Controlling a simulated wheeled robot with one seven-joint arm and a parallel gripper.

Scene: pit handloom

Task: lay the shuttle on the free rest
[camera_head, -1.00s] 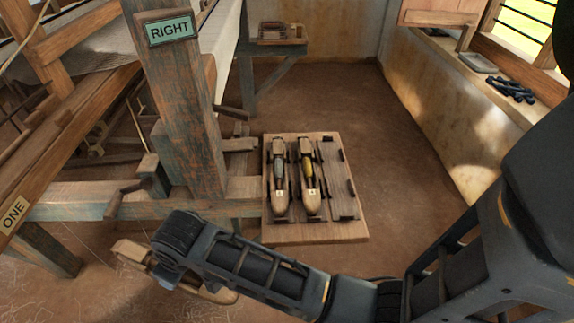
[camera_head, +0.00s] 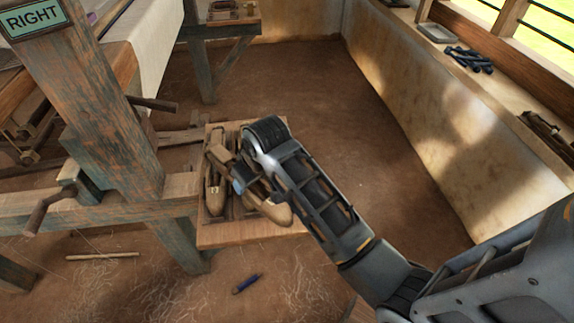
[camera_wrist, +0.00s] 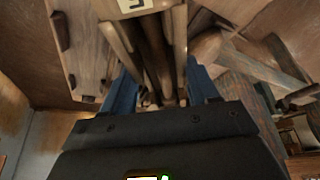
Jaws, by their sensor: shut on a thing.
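My gripper (camera_head: 239,186) is shut on a wooden shuttle (camera_head: 277,211), held slantwise above the wooden rest board (camera_head: 245,237). In the wrist view, the held shuttle (camera_wrist: 158,45) lies between my blue fingers (camera_wrist: 160,92). One resting shuttle (camera_head: 214,198) shows at the board's left. The held shuttle and my arm hide most of the board's middle and right, including the free rest, in the head view. In the wrist view, a bare strip of board (camera_wrist: 88,45) with dark pegs shows left of the held shuttle. I cannot tell the gap between shuttle and board.
The loom post with the RIGHT sign (camera_head: 32,16) and a crank handle (camera_head: 48,209) stand left of the board. A low wall (camera_head: 420,120) runs along the right. Floor beyond the board is clear.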

